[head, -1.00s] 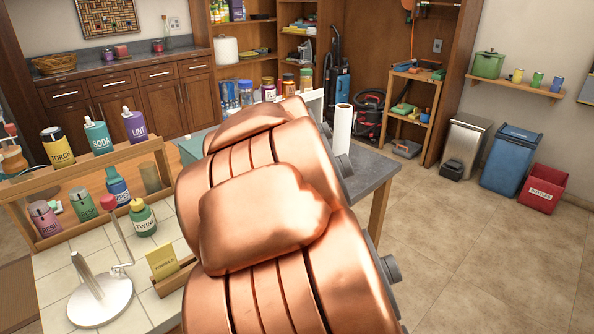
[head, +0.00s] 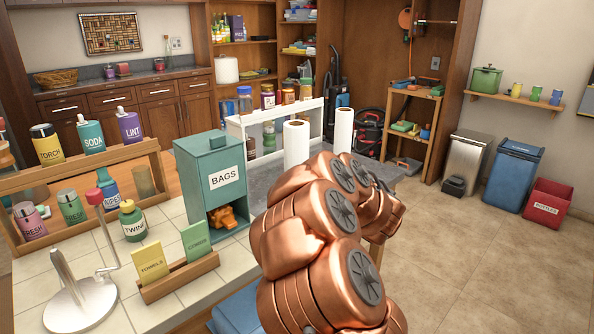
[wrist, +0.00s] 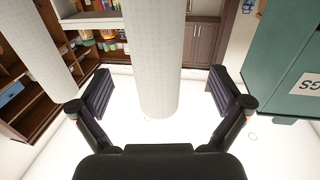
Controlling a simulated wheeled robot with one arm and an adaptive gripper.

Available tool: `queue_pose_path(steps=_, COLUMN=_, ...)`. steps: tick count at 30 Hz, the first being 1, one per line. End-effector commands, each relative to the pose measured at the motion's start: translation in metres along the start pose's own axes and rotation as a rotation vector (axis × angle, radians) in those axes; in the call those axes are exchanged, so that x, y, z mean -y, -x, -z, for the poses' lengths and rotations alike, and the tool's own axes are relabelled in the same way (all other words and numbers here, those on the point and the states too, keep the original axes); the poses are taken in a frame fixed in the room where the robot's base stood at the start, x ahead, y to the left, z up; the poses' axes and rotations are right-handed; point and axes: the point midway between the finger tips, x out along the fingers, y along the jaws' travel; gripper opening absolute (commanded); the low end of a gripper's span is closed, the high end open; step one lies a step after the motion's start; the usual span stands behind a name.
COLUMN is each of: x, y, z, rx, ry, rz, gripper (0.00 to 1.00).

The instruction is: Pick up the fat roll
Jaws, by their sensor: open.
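In the wrist view, which is upside down, the fat roll (wrist: 150,60) runs down the middle and the slimmer roll (wrist: 40,45) is at the left. My gripper (wrist: 160,90) is open, its fingers on either side of the fat roll's outline. I cannot tell how far ahead the roll is. In the head view my copper arm hides the gripper.
The green BAGS box (head: 215,180) stands close to the fat roll; it also shows at the right of the wrist view (wrist: 285,65). A white shelf with jars (head: 268,125) is behind. A card holder (head: 180,280) and metal stand (head: 80,300) are on the near counter.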

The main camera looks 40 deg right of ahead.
Motion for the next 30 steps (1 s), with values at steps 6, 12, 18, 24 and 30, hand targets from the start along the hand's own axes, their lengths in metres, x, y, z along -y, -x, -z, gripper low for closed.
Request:
queue_pose_path(steps=6, x=0.001, y=-0.016, z=-0.003, rx=-0.003, ry=-0.006, rz=0.011, gripper=1.0)
queue_pose_path(steps=12, x=-0.001, y=-0.028, z=-0.002, rx=-0.002, ry=-0.004, rz=0.008, gripper=1.0)
queue_pose_path(steps=18, x=-0.003, y=-0.045, z=-0.004, rx=-0.004, ry=-0.004, rz=0.01, gripper=1.0)
queue_pose_path(steps=24, x=-0.005, y=-0.07, z=-0.006, rx=-0.002, ry=-0.004, rz=0.01, gripper=1.0)
queue_pose_path(steps=30, x=-0.005, y=-0.077, z=-0.006, rx=-0.002, ry=-0.005, rz=0.007, gripper=1.0)
